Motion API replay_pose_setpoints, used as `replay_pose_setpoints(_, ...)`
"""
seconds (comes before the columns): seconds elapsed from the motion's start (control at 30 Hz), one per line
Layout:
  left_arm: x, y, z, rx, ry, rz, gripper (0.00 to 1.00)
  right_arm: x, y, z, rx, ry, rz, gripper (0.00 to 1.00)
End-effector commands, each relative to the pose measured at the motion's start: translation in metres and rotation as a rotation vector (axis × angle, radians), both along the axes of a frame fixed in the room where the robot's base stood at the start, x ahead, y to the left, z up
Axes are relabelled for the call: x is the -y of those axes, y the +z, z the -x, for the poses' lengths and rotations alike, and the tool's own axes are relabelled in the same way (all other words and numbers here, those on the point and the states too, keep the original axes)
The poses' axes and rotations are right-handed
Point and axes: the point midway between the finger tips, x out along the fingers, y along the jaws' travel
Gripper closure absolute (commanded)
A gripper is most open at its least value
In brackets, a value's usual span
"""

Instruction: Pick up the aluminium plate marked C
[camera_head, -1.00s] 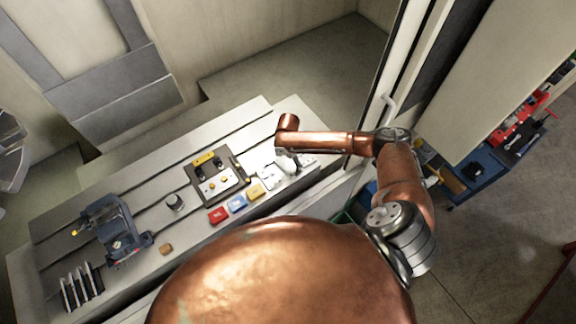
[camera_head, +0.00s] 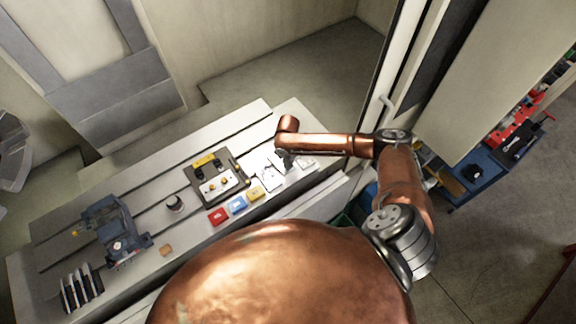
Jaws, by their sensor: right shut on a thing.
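My right arm reaches in from the right over the table. Its gripper (camera_head: 283,162) points down at the table's right end and is shut on a pale aluminium plate, mostly hidden by the gripper and too small to outline. Another pale plate (camera_head: 270,180) lies just left of and below the gripper, and one (camera_head: 304,162) lies to its right. The letters on these plates are too small to read, so I cannot tell which is marked C. My left gripper is not in view.
A blue vise (camera_head: 117,240) and a slotted rack (camera_head: 80,290) stand at left.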

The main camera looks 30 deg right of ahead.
Motion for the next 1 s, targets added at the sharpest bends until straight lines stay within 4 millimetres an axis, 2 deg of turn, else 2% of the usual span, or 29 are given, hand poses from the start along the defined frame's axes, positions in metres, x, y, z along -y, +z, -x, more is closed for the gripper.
replay_pose_setpoints(0.07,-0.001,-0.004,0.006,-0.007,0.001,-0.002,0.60,-0.001,0.001,0.004,-0.006,0.000,-0.003,1.00)
replay_pose_setpoints(0.17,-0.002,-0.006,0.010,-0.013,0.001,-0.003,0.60,0.000,0.018,0.002,-0.001,0.000,-0.002,1.00)
replay_pose_setpoints(0.27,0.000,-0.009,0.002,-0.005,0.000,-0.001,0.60,-0.006,0.032,0.013,-0.002,0.002,-0.003,1.00)
replay_pose_setpoints(0.4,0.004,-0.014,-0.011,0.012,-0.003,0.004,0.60,-0.017,0.061,0.034,0.000,0.004,-0.002,1.00)
replay_pose_setpoints(0.5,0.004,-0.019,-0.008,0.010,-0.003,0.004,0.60,-0.027,0.083,0.050,0.000,0.005,0.000,1.00)
replay_pose_setpoints(0.7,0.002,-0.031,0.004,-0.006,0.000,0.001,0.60,-0.051,0.101,0.090,-0.001,0.005,0.000,1.00)
replay_pose_setpoints(0.9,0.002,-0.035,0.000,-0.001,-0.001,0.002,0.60,-0.065,0.114,0.115,-0.004,0.002,0.000,1.00)
replay_pose_setpoints(1.0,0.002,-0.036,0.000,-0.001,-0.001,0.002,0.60,-0.068,0.118,0.120,-0.004,0.001,0.001,1.00)
